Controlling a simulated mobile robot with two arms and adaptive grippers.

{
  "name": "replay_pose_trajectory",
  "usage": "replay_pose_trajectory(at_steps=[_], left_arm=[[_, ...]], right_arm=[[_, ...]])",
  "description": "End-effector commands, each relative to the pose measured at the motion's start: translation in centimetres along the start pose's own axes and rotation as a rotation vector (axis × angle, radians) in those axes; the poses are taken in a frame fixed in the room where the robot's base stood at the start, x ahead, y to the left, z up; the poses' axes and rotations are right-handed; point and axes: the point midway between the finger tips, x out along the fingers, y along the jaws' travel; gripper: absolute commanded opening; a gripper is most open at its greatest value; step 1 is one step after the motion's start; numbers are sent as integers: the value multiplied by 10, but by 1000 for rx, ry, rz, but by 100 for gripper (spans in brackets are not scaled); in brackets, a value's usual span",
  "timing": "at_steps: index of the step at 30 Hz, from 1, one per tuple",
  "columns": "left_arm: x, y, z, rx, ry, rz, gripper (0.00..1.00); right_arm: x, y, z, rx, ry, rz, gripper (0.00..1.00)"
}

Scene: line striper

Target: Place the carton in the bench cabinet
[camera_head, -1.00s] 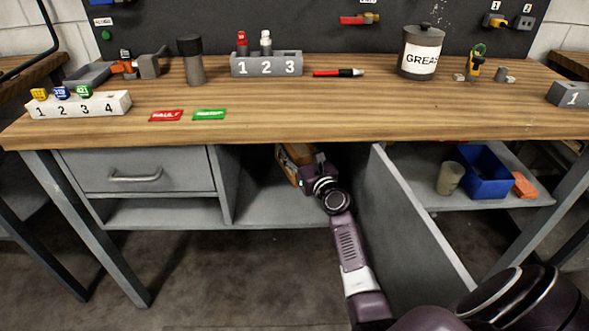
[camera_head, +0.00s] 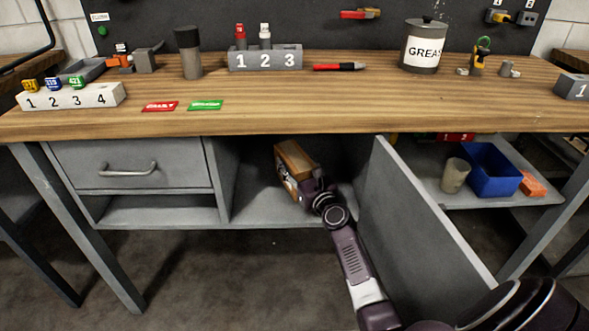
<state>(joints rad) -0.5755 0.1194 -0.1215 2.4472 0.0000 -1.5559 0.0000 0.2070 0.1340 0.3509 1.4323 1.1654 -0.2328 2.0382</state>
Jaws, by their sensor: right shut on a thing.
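The carton (camera_head: 296,160) is a brown box inside the open bench cabinet (camera_head: 250,198), under the worktop. It is tilted, and its lower front side is partly covered by my gripper. My right gripper (camera_head: 300,187) reaches into the cabinet from the front and is shut on the carton. I cannot tell whether the carton touches the cabinet floor. The grey cabinet door (camera_head: 420,220) stands open to the right of my right arm. My left gripper is not in view.
A closed drawer (camera_head: 130,166) is left of the cabinet. A shelf right of the door holds a blue bin (camera_head: 490,172), a grey cup (camera_head: 455,175) and an orange block (camera_head: 532,184). The wooden worktop (camera_head: 330,105) overhangs the cabinet opening.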

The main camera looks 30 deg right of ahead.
Motion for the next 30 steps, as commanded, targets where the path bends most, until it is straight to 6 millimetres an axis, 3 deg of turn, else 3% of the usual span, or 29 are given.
replay_pose_trajectory(at_steps=[12, 13, 18, 26, 30], left_arm=[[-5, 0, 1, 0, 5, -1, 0], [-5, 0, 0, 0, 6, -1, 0], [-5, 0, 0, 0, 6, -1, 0], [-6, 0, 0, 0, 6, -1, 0], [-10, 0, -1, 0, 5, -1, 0]], right_arm=[[1, 0, -4, 1, -5, -1, 12], [0, 0, -6, 1, -1, 0, 51], [0, 0, -5, 1, -1, 0, 68], [0, 0, -4, 1, -2, 0, 68], [-11, 0, -4, 1, 1, 0, 68]])
